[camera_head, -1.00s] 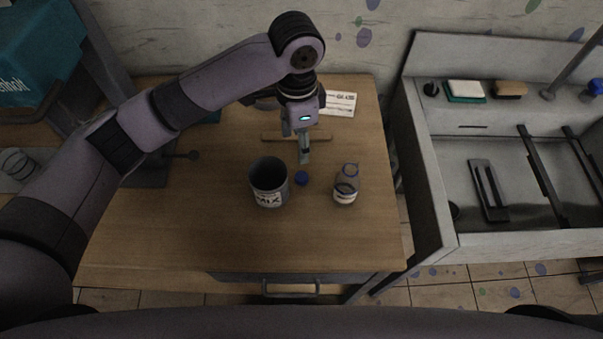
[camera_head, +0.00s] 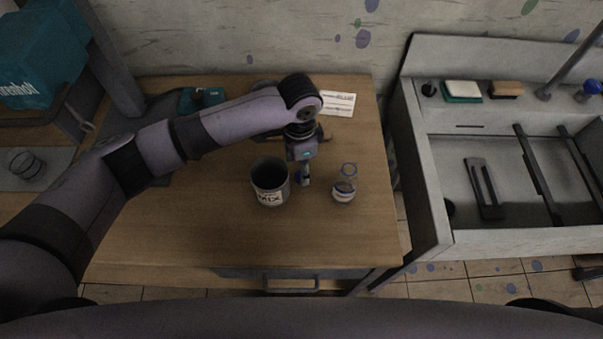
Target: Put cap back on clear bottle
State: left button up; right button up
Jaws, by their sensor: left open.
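The clear bottle (camera_head: 344,187) stands upright and uncapped on the wooden table, with a pale band near its base. The blue cap (camera_head: 297,177) lies on the table between the dark mixing can and the bottle, mostly hidden behind my left gripper. My left gripper (camera_head: 305,181) points down with its fingertips at the cap, low over the table. It is open, and I cannot tell whether the fingers touch the cap. My right gripper is not in view.
The open can marked MIX (camera_head: 269,182) stands close to the left of the gripper. A paper card (camera_head: 338,103) lies at the back of the table (camera_head: 180,240). A sink (camera_head: 470,235) stands to the right. The table's front is clear.

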pick_arm(q)
jog(key=f, duration=0.2)
jog(key=f+p, duration=0.1)
jog(key=f, duration=0.1)
jog(key=shift+w+d, duration=0.15)
jog(key=shift+d, duration=0.1)
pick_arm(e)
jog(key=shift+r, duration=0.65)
pick_arm(q)
jog(key=c, duration=0.8)
jog(key=shift+r, duration=0.1)
notch_tip(320, 180, up, 20)
jog(key=b, duration=0.3)
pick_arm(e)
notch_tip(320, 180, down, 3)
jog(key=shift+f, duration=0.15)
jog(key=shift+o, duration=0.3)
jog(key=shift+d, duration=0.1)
